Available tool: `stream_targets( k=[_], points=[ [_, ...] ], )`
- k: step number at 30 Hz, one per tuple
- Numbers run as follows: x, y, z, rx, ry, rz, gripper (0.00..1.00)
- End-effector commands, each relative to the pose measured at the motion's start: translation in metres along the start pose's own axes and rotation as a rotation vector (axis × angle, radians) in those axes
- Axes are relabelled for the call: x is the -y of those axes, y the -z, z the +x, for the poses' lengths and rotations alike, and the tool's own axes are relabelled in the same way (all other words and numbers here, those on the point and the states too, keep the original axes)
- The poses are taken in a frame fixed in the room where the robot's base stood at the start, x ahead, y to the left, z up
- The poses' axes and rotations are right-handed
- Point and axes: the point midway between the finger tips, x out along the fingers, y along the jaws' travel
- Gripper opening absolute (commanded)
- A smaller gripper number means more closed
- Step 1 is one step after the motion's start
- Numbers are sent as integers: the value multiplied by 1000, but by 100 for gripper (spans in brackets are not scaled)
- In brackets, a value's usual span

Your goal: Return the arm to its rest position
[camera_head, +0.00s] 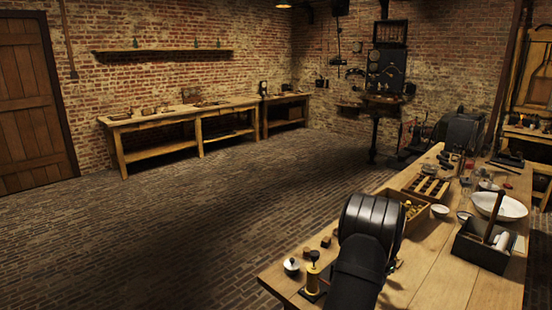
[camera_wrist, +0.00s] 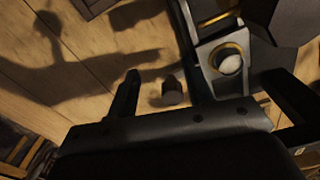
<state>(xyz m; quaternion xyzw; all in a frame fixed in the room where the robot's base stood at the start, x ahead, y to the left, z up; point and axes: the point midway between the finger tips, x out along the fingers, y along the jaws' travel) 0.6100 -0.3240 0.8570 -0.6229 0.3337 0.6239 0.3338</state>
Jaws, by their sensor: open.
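My gripper (camera_wrist: 203,78) shows in the wrist view with its two dark fingers spread wide apart. Nothing is visibly held between them. It is over the wooden workbench (camera_wrist: 100,60), and the arm's shadow falls on the planks. A small dark cylinder (camera_wrist: 172,92) and a grey piece with a brass ring around a pale round centre (camera_wrist: 229,63) appear beyond the gripper body, between the fingers in the picture. In the head view my black arm reaches over the near part of the workbench (camera_head: 430,285), and it hides the gripper's fingers.
A wooden box (camera_head: 438,209), a dark tool box (camera_head: 482,247) and a white basin (camera_head: 499,206) stand right of my arm. The brick floor (camera_head: 200,230) left is clear.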

Motion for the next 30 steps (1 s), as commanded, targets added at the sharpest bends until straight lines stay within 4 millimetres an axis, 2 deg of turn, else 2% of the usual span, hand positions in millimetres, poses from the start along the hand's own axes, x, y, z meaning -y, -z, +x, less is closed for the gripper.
stream_targets(
  k=[9, 30],
  points=[
    [-9, -47, -2, -1, 1, -2, 47],
    [-9, -44, -147, -4, 2, -1, 47]
  ],
)
